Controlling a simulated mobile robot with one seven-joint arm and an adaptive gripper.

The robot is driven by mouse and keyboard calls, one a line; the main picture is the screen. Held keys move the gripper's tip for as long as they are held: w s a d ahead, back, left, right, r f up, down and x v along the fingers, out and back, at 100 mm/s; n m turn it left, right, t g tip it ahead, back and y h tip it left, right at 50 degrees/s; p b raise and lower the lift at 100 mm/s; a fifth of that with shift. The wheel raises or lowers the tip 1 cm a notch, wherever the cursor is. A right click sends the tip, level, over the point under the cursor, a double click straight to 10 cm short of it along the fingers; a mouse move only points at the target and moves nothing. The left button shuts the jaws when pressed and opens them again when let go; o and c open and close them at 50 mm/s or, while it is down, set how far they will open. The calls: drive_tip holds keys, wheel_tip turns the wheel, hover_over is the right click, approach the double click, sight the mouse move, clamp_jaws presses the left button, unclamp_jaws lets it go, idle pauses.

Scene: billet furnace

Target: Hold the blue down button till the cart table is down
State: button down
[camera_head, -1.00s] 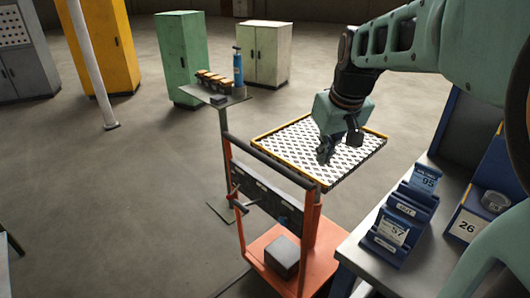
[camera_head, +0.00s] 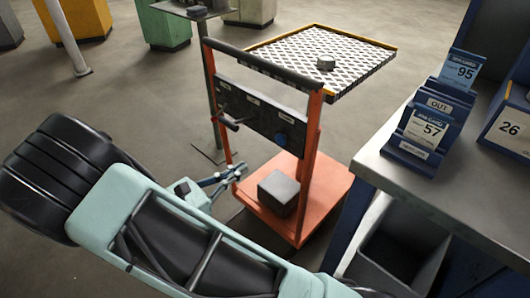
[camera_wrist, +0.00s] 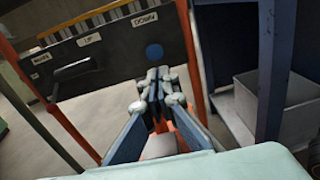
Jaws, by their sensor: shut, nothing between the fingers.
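The orange cart (camera_head: 325,190) has a raised cart table (camera_head: 345,45), a treadplate top with a yellow edge. A dark control panel (camera_head: 255,115) sits upright on the cart's handle frame. The blue down button (camera_head: 281,138) is at the panel's right; it also shows in the wrist view (camera_wrist: 154,51), below the DOWN label (camera_wrist: 145,19). My gripper (camera_head: 240,170) is shut and empty, in front of the cart and lower than the panel. In the wrist view its fingertips (camera_wrist: 160,90) show just below the button; whether they touch the panel I cannot tell.
A dark round piece (camera_head: 325,62) lies on the cart table. A black handle (camera_wrist: 74,70) juts from the panel, left of the button. A grey block (camera_head: 279,190) sits on the cart's base. A workbench (camera_head: 430,195) with card holders stands close at right.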

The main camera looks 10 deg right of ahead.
sight(278, 140)
drive_tip(key=shift+w+a+f+n+t, duration=0.1)
drive_tip(key=shift+a+f+n+t, duration=0.3)
drive_tip(key=shift+a+t, duration=0.15)
drive_tip(key=b+x, duration=0.3)
drive_tip(key=x, duration=1)
drive_tip(key=shift+w+d+f, duration=0.15)
drive_tip(key=shift+d+f, duration=0.05)
drive_tip(key=shift+d, duration=0.1)
drive_tip(key=shift+w+d+r, duration=0.1)
drive_tip(key=shift+w+d, duration=0.05)
drive_tip(key=shift+d, duration=0.05)
